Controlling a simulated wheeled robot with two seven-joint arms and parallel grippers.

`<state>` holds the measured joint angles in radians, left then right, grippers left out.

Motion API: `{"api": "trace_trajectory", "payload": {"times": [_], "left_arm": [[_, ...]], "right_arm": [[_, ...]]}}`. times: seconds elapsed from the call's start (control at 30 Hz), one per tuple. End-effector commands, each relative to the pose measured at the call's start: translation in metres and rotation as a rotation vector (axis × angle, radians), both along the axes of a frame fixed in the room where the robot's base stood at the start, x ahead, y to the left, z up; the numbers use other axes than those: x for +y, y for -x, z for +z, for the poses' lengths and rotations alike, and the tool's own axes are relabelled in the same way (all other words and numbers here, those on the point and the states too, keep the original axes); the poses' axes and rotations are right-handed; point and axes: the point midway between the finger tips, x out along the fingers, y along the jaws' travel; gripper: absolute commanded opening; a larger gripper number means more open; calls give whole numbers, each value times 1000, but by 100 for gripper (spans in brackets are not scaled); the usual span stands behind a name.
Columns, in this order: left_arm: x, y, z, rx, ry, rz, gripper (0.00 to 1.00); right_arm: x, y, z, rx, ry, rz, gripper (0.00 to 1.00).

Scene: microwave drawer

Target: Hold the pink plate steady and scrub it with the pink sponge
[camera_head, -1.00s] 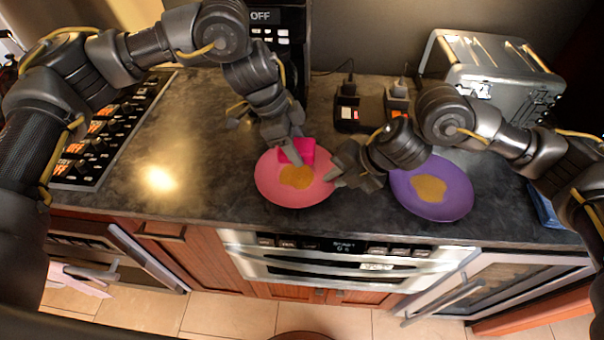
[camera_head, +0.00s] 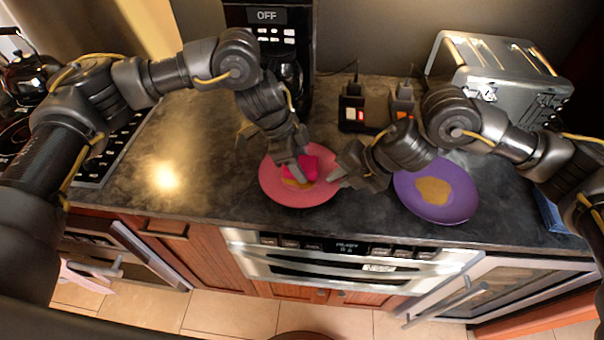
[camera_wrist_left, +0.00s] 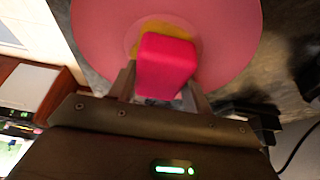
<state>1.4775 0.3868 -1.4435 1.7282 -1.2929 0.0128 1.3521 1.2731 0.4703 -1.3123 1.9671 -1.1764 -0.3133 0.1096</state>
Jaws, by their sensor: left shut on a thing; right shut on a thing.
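The pink plate (camera_head: 275,188) lies on the dark counter in the middle of the head view, and it also fills the top of the left wrist view (camera_wrist_left: 105,35). A yellow-brown stain (camera_wrist_left: 151,25) shows on the plate, partly covered. My left gripper (camera_head: 297,172) is shut on the bright pink sponge (camera_head: 310,166) and holds it over the stain; the sponge also shows between its fingers in the left wrist view (camera_wrist_left: 166,66). Whether the sponge touches the plate is hard to tell. My right gripper (camera_head: 340,178) is shut on the plate's right rim.
A purple plate (camera_head: 418,206) with a similar stain lies just right of my right gripper. A silver toaster (camera_head: 495,85), a coffee maker (camera_head: 268,28) and wall outlets (camera_head: 352,112) stand behind. Counter to the left is clear.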

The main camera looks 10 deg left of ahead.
Motion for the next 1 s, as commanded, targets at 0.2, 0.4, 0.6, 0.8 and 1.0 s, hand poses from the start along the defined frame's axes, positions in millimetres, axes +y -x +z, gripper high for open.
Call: {"api": "trace_trajectory", "payload": {"times": [0.2,0.4,0.6,0.8,1.0], "left_arm": [[0,0,-1,0,0,0,31],[0,0,-1,0,0,0,31],[0,0,-1,0,0,0,31],[0,0,-4,0,0,0,31],[0,0,-7,0,0,0,31]], "right_arm": [[-1,1,-2,2,5,1,0],[-1,1,-2,2,5,1,0],[-1,1,-2,2,5,1,0],[-1,1,-2,2,5,1,0],[-1,1,-2,2,5,1,0]]}}
